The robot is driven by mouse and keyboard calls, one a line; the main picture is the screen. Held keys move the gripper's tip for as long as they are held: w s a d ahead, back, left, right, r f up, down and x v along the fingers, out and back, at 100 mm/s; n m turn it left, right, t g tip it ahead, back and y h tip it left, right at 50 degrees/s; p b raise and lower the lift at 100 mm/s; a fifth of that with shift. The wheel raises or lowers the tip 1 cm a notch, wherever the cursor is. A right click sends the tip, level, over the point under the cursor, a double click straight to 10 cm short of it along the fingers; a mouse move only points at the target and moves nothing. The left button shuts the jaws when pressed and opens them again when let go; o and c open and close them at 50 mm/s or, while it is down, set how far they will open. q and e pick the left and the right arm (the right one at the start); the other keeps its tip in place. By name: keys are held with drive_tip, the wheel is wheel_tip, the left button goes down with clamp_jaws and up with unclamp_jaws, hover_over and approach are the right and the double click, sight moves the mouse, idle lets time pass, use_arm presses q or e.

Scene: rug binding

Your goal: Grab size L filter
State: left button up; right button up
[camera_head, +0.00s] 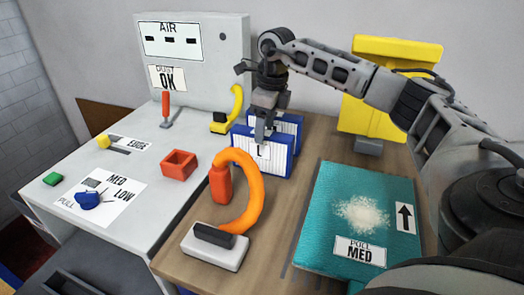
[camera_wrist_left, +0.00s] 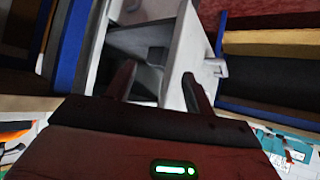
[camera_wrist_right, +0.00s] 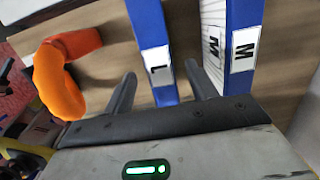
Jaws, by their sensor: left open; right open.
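The size L filter (camera_wrist_right: 155,50) has a blue frame edge with a white "L" label in the right wrist view. My right gripper (camera_wrist_right: 160,71) is open, with a finger on either side of that edge; I cannot tell whether they touch it. In the head view my right gripper (camera_head: 264,128) comes down over the nearer of two blue filters with white pleats (camera_head: 277,160). A blue filter marked "M" (camera_wrist_right: 246,25) stands to the right of the L filter in the right wrist view. My left gripper (camera_wrist_left: 156,82) is open and empty in the left wrist view.
An orange curved hose (camera_head: 250,185) stands just in front of the filters. A teal panel marked "PULL MED" (camera_head: 330,220) lies to the right, and a yellow unit (camera_head: 360,95) is behind. A red open box (camera_head: 179,165) sits on the pale bench at left.

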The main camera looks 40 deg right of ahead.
sight(262, 151)
drive_tip(key=shift+w+a+f+p, duration=0.1)
drive_tip(key=shift+w+f+p, duration=0.15)
drive_tip(key=shift+f, duration=0.95)
drive_tip(key=shift+w+a+f+p, duration=0.1)
drive_tip(key=shift+w+f+p, duration=0.1)
drive_tip(key=shift+f, duration=0.95)
drive_tip(key=c, duration=1.1)
drive_tip(key=shift+c, duration=0.2)
drive_tip(key=shift+r, duration=0.15)
